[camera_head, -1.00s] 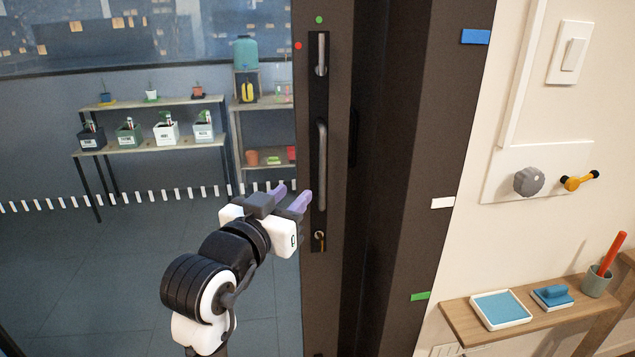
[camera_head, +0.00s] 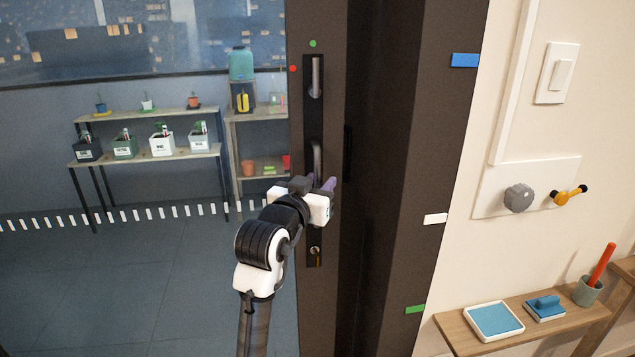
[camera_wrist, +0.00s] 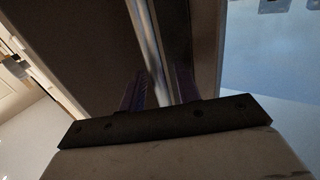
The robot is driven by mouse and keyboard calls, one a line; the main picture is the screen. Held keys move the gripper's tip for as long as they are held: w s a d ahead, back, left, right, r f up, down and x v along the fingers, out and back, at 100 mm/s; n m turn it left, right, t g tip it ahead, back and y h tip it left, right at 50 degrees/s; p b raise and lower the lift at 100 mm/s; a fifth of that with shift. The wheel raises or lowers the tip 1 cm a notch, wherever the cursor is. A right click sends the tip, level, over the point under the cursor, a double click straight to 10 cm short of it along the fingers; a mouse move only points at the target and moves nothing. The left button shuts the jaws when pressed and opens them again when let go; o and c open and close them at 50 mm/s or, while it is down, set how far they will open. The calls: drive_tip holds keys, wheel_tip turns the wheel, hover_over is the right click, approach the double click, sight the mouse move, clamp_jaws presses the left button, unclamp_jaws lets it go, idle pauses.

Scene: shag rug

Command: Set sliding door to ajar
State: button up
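The sliding door (camera_head: 300,310) has a dark frame and a large glass pane. A dark plate on its frame carries a vertical metal pull handle (camera_head: 317,158), with a shorter handle (camera_head: 315,77) above and a lock with a key (camera_head: 315,251) below. My gripper (camera_head: 316,183) is at the lower part of the pull handle and hides it there. In the wrist view the bright handle bar (camera_wrist: 144,25) runs between the two purple fingers (camera_wrist: 160,92). The fingers look apart, one on each side of the bar; a firm grip is not visible.
The dark jamb (camera_head: 405,150) stands right of the door, with blue, white and green markers. Further right are a wall switch (camera_head: 562,75), knobs (camera_head: 519,198) and a small wooden shelf (camera_head: 475,335). Plant shelves (camera_head: 150,155) show through the glass.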

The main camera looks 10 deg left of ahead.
clamp_jaws()
drive_tip(key=shift+a, duration=0.1)
drive_tip(key=shift+s+a, duration=0.2)
drive_tip(key=shift+a, duration=0.3)
unclamp_jaws()
drive_tip(key=b+v, duration=0.3)
drive_tip(key=v, duration=1)
drive_tip(key=shift+s, duration=0.4)
